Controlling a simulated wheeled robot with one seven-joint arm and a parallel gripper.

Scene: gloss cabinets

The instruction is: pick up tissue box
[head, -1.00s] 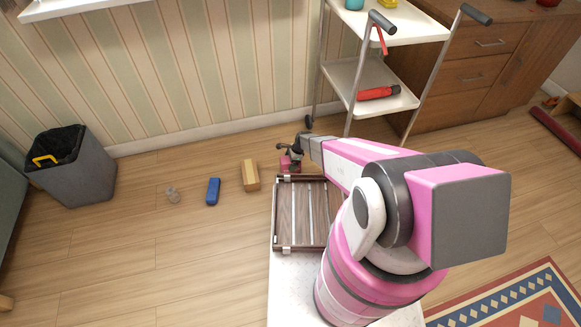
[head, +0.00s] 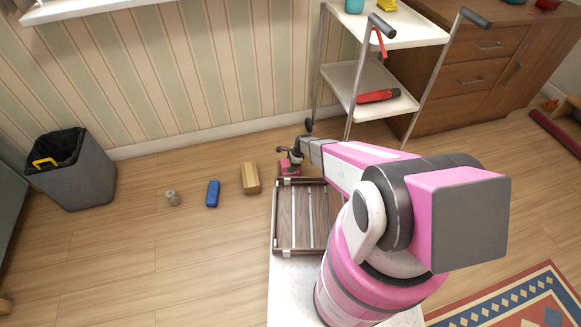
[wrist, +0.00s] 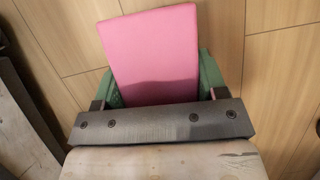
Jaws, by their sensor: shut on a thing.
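The tissue box appears to be the pink box (head: 289,168), just beyond the far edge of the slatted wooden rack in the head view. In the wrist view the pink box (wrist: 153,55) fills the space between the green fingers, its broad pink face towards the camera. My gripper (head: 291,157) is shut on it; its fingers (wrist: 155,85) lie along the box's two sides in the wrist view. The near end of the box is hidden behind the dark gripper bar. I cannot tell whether the box is clear of the floor.
A slatted wooden rack (head: 292,218) lies close to the gripper. A wooden block (head: 250,178), a blue block (head: 212,194) and a small grey object (head: 172,198) are on the floor to the left. A bin (head: 72,175) stands far left, a white cart (head: 345,78) behind.

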